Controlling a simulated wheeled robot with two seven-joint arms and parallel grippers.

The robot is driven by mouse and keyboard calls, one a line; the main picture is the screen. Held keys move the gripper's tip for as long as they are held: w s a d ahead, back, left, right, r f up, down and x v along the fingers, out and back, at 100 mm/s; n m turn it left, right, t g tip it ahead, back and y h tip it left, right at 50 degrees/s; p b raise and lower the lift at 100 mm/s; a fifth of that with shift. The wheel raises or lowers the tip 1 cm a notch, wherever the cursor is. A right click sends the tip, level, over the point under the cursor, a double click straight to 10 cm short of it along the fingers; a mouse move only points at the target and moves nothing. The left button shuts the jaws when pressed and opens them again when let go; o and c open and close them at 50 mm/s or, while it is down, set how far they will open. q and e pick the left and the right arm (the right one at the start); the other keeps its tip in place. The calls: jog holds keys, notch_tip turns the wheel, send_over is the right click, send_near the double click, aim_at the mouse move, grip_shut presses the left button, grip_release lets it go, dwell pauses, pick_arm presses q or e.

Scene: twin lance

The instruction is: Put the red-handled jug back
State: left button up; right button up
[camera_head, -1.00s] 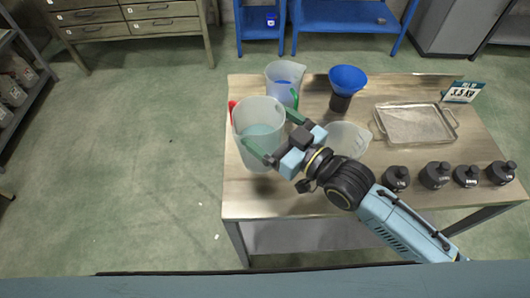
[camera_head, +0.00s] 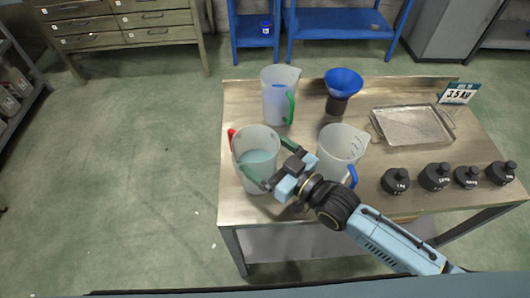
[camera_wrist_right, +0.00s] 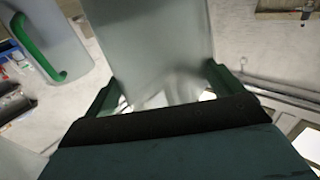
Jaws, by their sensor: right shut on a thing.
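The red-handled jug (camera_head: 256,165) is a translucent jug with pale teal liquid, near the left edge of the table, upright. Its red handle shows on its left side. My right gripper (camera_head: 271,166) is shut on its body from the right, one green finger on each side. The jug fills the gap between the fingers in the right wrist view (camera_wrist_right: 163,45). Whether its base touches the table cannot be told. My left gripper is not in view.
A green-handled jug (camera_head: 278,104) with blue liquid stands behind. A blue-handled jug (camera_head: 341,148) stands to the right. A blue funnel (camera_head: 343,80) sits on a dark container. A metal tray (camera_head: 412,126), a 3.5 kg sign (camera_head: 459,93) and several black weights (camera_head: 436,177) are farther right.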

jog(key=o, duration=1.7)
jog(key=shift+f, duration=0.1)
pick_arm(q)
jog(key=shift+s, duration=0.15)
pick_arm(e)
jog(key=shift+o, duration=0.2)
jog(key=shift+r, duration=0.2)
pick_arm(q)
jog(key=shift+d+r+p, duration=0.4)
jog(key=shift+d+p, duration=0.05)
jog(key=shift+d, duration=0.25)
pick_arm(e)
jog(key=v, duration=1.2)
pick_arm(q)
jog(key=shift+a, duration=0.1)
